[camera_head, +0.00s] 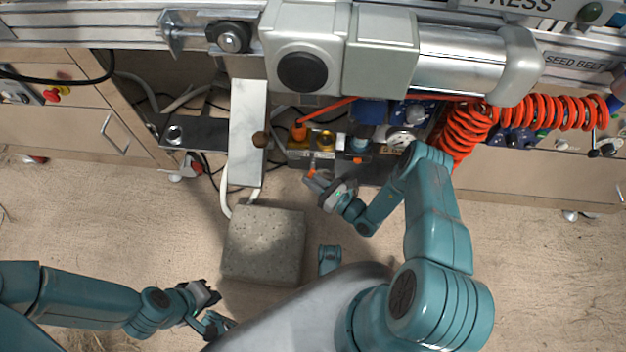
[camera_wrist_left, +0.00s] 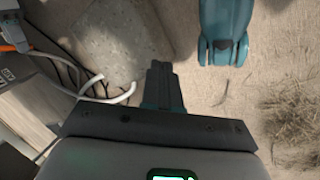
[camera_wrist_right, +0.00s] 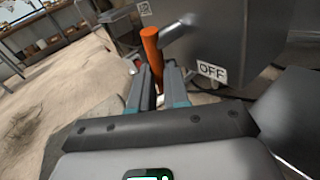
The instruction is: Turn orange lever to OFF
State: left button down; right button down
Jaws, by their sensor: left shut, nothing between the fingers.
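The orange lever (camera_wrist_right: 151,58) stands up between the two fingertips of my right gripper (camera_wrist_right: 157,72) in the right wrist view. The fingers lie close on both sides of it; I cannot tell whether they press on it. A white OFF label (camera_wrist_right: 212,71) is to the right of the lever on a grey housing. In the head view my right gripper (camera_head: 316,184) is at the lever (camera_head: 311,173), below the machine's front panel. My left gripper (camera_head: 211,307) is low and to the left, away from the machine; its fingers (camera_wrist_left: 160,72) are shut and empty.
A grey stone block (camera_head: 264,246) sits on the floor between my grippers. Orange coiled hose (camera_head: 465,130) and a pressure gauge (camera_head: 401,140) are on the machine behind my right arm. White cables (camera_wrist_left: 112,98) lie by the block.

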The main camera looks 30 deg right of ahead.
pick_arm(q)
jog(key=r+p, duration=0.3)
jog(key=s+d+r+p, duration=0.1)
jog(key=p, duration=0.1)
jog(key=shift+r, duration=0.25)
pick_arm(e)
jog(key=g, duration=0.1)
jog(key=n+g+h, duration=0.1)
jog(key=shift+s+d+r+n+g, duration=0.1)
jog(key=shift+s+d+n+g, duration=0.2)
jog(key=shift+d, duration=0.1)
jog(key=c, duration=1.4)
grip_release()
